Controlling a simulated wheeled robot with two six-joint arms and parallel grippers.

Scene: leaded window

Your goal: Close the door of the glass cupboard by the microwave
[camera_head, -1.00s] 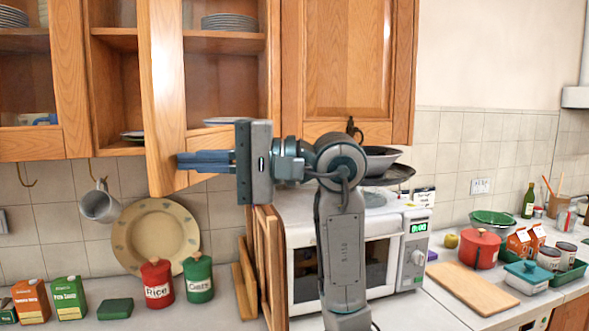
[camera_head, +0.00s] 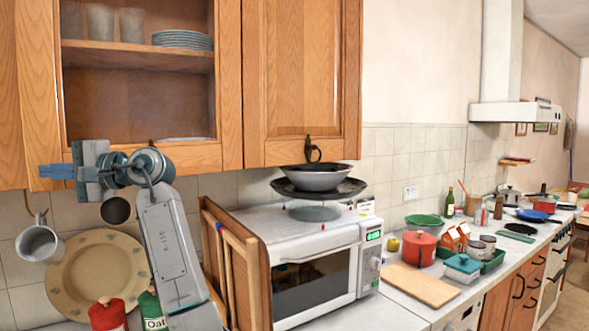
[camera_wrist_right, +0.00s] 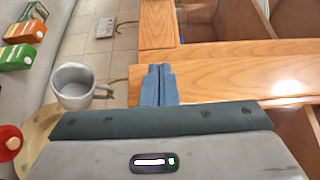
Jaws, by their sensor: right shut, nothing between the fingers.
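The glass cupboard's door (camera_head: 230,100), wood-framed, hangs left of the microwave (camera_head: 315,275). It looks nearly in line with the cupboard front; I cannot tell whether a small gap is left. Glasses and plates show behind its pane. My right gripper (camera_head: 42,172) is shut and empty, its blue fingers pointing left in front of the lower part of the door's left stile. In the right wrist view the shut fingers (camera_wrist_right: 158,70) lie against or very close to the stile (camera_wrist_right: 250,75); contact is unclear. My left gripper is not in view.
A hanging mug (camera_head: 38,243) is just below my right gripper. A large plate (camera_head: 75,285) and red and green canisters stand beneath. Wooden boards (camera_head: 228,270) lean beside the microwave, with pans on top of it. Further right, the counter holds a cutting board (camera_head: 420,284) and containers.

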